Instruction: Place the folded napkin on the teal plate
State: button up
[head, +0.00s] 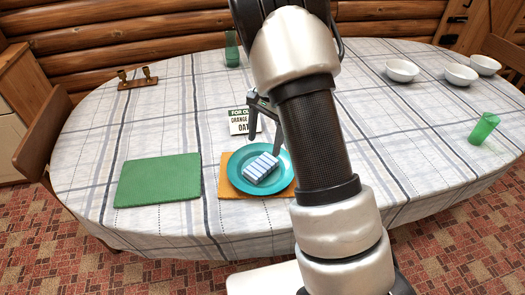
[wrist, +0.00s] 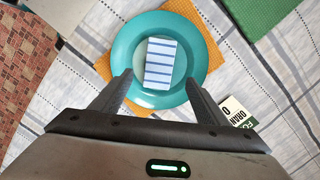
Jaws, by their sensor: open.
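The folded napkin (head: 261,168), white with blue stripes, lies on the teal plate (head: 239,181), near its middle. The plate sits on an orange mat (head: 228,191) on the table. In the wrist view the napkin (wrist: 160,63) lies flat inside the rim of the plate (wrist: 124,48). My gripper (head: 262,140) is above the far side of the plate, apart from the napkin. In the wrist view its two fingers (wrist: 158,82) are spread, with nothing held between them. My arm hides part of the plate's right side in the head view.
A green mat (head: 158,181) lies left of the plate. A small printed sign (head: 239,122) stands behind it. Green glasses (head: 232,49) (head: 483,128), white bowls (head: 402,70) and a wooden holder (head: 137,79) stand farther off. The table's left middle is clear.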

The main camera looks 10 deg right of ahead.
jog(key=s+a+r+n+t, duration=0.1)
jog(key=s+r+n, duration=0.1)
jog(key=s+r, duration=0.5)
jog(key=s+r+n+t, duration=0.2)
jog(key=r, duration=0.9)
jog(key=s+r+n+t, duration=0.1)
jog(key=s+r+n, duration=0.1)
jog(key=s, duration=0.6)
jog(key=s+r+n+t+h, duration=0.1)
jog(key=s+r+n+t, duration=0.1)
jog(key=s+n, duration=0.3)
jog(key=s+r, duration=0.1)
jog(key=s, duration=0.3)
jog(key=shift+a+r+t, duration=0.15)
jog(key=shift+r+t, duration=0.05)
jog(key=shift+t, duration=0.1)
